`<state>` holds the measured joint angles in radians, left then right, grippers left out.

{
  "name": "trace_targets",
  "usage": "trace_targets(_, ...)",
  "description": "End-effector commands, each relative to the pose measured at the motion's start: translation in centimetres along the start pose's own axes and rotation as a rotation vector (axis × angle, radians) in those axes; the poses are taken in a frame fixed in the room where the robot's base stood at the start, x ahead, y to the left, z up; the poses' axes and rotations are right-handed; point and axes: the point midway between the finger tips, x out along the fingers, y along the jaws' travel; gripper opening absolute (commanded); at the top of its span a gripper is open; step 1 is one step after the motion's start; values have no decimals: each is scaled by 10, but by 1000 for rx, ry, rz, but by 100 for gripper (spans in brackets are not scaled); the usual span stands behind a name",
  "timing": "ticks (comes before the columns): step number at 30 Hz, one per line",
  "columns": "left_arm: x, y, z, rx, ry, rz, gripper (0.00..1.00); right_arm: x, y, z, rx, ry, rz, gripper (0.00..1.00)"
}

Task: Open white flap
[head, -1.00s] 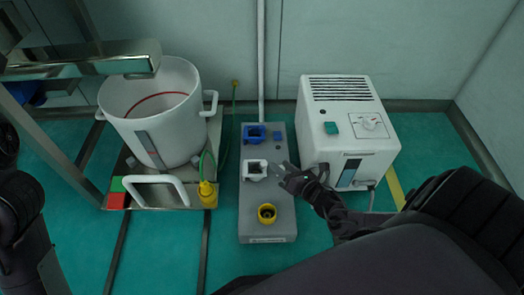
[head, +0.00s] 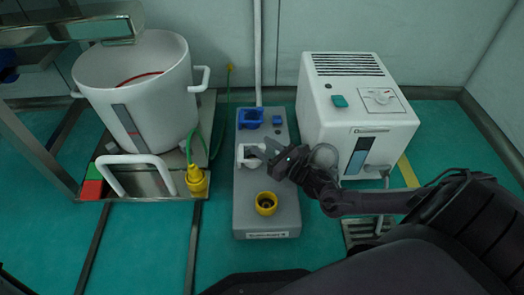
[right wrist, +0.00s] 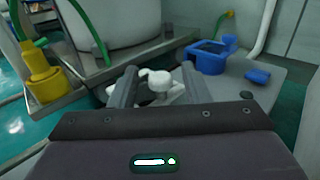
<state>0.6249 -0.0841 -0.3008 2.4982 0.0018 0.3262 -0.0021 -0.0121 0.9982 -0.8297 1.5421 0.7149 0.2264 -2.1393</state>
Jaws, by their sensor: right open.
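The white flap (head: 246,161) belongs to a white socket on top of a grey block (head: 251,220), between a blue socket (head: 249,118) and a yellow socket (head: 266,203). My right gripper (head: 262,150) is open at the white flap, coming from the right and partly covering it. In the right wrist view, the white flap (right wrist: 159,86) shows between the two fingers of the right gripper (right wrist: 156,84). I cannot tell whether the fingers touch it. My left gripper is not in view.
A white machine (head: 360,117) stands right of the grey block. A white pot (head: 140,90) on a metal platform stands left, with a yellow connector (head: 197,180) and green hose. A white pole (head: 258,50) rises behind the block. Green floor is free in front.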

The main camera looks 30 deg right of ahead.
Motion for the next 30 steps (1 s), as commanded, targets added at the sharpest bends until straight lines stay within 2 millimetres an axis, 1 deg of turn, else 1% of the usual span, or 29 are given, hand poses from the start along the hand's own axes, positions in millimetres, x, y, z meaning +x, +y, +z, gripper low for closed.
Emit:
trace_targets(1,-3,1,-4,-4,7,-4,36,6,0,-2,0,-3,-1,43)
trace_targets(4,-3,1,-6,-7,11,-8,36,11,0,-1,0,0,0,43)
trace_targets(12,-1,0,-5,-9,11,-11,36,13,0,0,1,1,0,43)
trace_targets(14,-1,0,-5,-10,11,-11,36,13,0,0,2,1,0,37)
trace_targets(22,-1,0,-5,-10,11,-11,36,13,0,0,2,1,0,1)
trace_targets(23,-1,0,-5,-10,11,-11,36,13,0,0,2,1,0,0)
trace_targets(30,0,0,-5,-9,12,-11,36,12,0,1,-1,4,0,0)
